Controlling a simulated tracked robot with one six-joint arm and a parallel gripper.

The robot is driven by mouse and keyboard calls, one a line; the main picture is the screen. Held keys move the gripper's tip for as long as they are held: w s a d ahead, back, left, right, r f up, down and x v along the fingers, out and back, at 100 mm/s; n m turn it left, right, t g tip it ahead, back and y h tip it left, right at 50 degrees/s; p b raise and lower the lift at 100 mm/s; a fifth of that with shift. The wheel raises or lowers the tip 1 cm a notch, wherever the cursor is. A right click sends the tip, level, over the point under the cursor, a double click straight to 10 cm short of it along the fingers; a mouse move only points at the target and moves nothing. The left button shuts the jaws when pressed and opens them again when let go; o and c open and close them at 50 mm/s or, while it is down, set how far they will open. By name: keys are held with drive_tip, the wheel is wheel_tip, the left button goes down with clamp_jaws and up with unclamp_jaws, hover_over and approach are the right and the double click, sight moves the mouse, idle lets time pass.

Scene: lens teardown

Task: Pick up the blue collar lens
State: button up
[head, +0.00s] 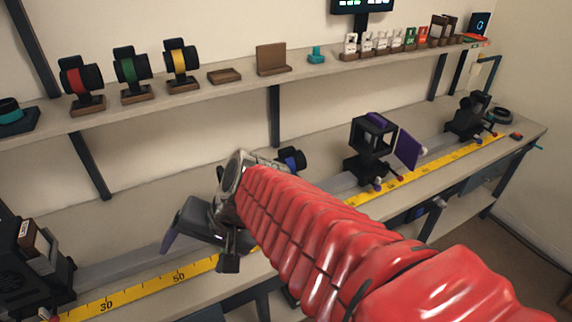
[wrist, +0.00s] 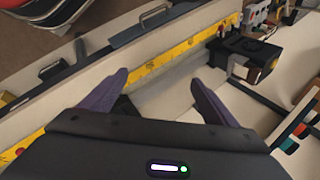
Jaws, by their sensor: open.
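The blue collar lens (head: 291,158), a dark barrel with a blue ring, is on the bench by the rail in the head view. My red arm partly hides it, so its support is hard to see. My gripper (head: 198,256) is left of the lens and nearer the front edge, apart from it. In the wrist view, my gripper (wrist: 160,82) has its two purple-grey fingers spread with nothing between them. I cannot make out the blue collar lens in the wrist view.
A black cage mount (head: 372,140) with a purple plate stands on the rail right of the lens. A yellow ruler (head: 410,176) runs along the bench. A dark device (head: 30,265) stands at left. The shelf above holds red (head: 82,80), green (head: 131,70) and yellow (head: 180,60) collar lenses.

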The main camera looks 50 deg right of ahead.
drive_tip(key=shift+o, duration=0.8)
drive_tip(key=w+d+m+t+y, duration=0.1)
drive_tip(key=w+d+m+t, duration=0.1)
drive_tip(key=w+d+m, duration=0.3)
drive_tip(key=d+m, duration=0.1)
drive_tip(key=m, duration=0.2)
drive_tip(key=shift+d+f+t, duration=0.2)
drive_tip(key=shift+d+t, duration=0.05)
drive_tip(key=shift+t, duration=0.15)
drive_tip(key=m+t+h, duration=0.5)
drive_tip(key=m+h, duration=0.4)
drive_tip(key=m, duration=1.3)
approach(293, 162)
drive_tip(key=s+r, duration=0.1)
drive_tip(key=shift+s, duration=0.1)
drive_tip(key=x, duration=0.8)
drive_tip(key=shift+a+f, duration=0.15)
drive_tip(key=shift+a, duration=0.1)
drive_tip(key=shift+w+d+f, duration=0.1)
drive_tip(key=shift+w+d, duration=0.05)
drive_tip(key=shift+w, duration=0.1)
